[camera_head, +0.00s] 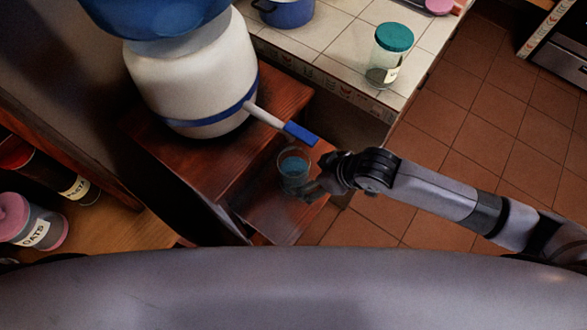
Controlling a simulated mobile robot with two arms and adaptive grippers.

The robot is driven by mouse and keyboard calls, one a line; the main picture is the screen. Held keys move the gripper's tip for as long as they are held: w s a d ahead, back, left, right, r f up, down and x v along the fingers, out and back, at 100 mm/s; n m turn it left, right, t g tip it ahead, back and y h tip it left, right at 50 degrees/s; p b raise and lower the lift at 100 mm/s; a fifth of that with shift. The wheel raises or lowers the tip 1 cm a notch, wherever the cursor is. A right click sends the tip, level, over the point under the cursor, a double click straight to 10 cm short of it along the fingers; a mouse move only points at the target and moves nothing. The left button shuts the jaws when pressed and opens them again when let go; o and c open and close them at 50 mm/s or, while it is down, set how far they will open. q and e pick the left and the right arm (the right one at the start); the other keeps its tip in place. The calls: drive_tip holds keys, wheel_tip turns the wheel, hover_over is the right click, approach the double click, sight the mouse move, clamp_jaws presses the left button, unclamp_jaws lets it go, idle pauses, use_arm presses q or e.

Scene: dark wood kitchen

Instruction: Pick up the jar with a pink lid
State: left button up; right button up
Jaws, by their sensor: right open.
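A clear jar with a pink lid (12,215) and a label reading OATS stands at the lower left, on a wooden shelf. Its left side is cut off by the picture edge. My right gripper (312,186) is far to the right of this jar, low beside a small glass with blue-tinted contents (294,170). It is open; its fingers are dark and partly merge with the shadow, and I cannot tell whether they touch the glass. My left gripper is not in view.
A jar with a red lid (75,185) stands beside the pink-lidded one. A white water dispenser (190,85) sits on a wooden stand (285,92). A teal-lidded jar (392,40), a blue pot (285,12) and a pink object (440,6) are on the tiled counter.

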sight(284, 167)
drive_tip(key=shift+w+a, duration=0.65)
drive_tip(key=shift+a, duration=0.25)
drive_tip(key=w+a+f, duration=0.2)
drive_tip(key=a, duration=0.1)
drive_tip(key=shift+f, duration=0.3)
drive_tip(key=shift+c, duration=0.3)
drive_tip(key=c, duration=2)
drive_tip(key=shift+w+r+p, duration=0.15)
drive_tip(key=shift+p, duration=0.15)
